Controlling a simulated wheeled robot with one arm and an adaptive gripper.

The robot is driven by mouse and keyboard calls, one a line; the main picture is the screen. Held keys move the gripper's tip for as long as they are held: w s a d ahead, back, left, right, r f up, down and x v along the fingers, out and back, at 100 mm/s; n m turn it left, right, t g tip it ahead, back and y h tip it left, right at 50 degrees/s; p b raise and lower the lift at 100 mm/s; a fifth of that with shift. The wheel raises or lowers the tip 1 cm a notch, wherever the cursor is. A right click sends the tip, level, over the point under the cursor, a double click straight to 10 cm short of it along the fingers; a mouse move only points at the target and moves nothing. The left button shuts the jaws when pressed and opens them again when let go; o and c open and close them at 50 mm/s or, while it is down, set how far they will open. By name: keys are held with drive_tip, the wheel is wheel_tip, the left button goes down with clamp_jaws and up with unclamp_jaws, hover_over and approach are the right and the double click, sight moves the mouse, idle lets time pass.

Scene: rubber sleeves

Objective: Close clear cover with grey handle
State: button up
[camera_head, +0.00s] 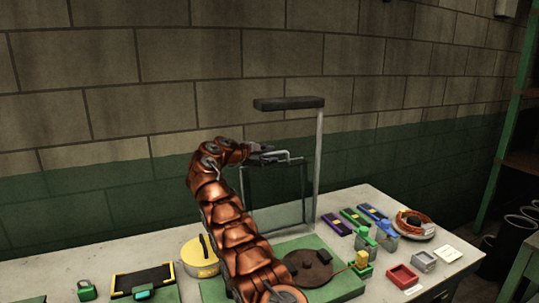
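The clear cover (275,196) stands raised, roughly upright, behind the green base (345,287) on the table. It looks like a see-through panel with a thin pale frame. A grey handle (291,156) shows near its top edge. My gripper (272,158) is at the top of the cover, right by the handle. The fingers are small and dark here, so I cannot tell whether they are open or shut, or whether they touch the handle. My copper-coloured arm hides the left part of the base and the cover's lower left.
A grey post (318,165) carries a dark overhead bar (288,103) just above my gripper. A dark disc (308,268) lies on the base. A yellow round container (201,257) stands left; blocks, a red tray (403,276) and a cable coil (414,222) are right.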

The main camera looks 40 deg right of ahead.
clamp_jaws()
idle(0.6)
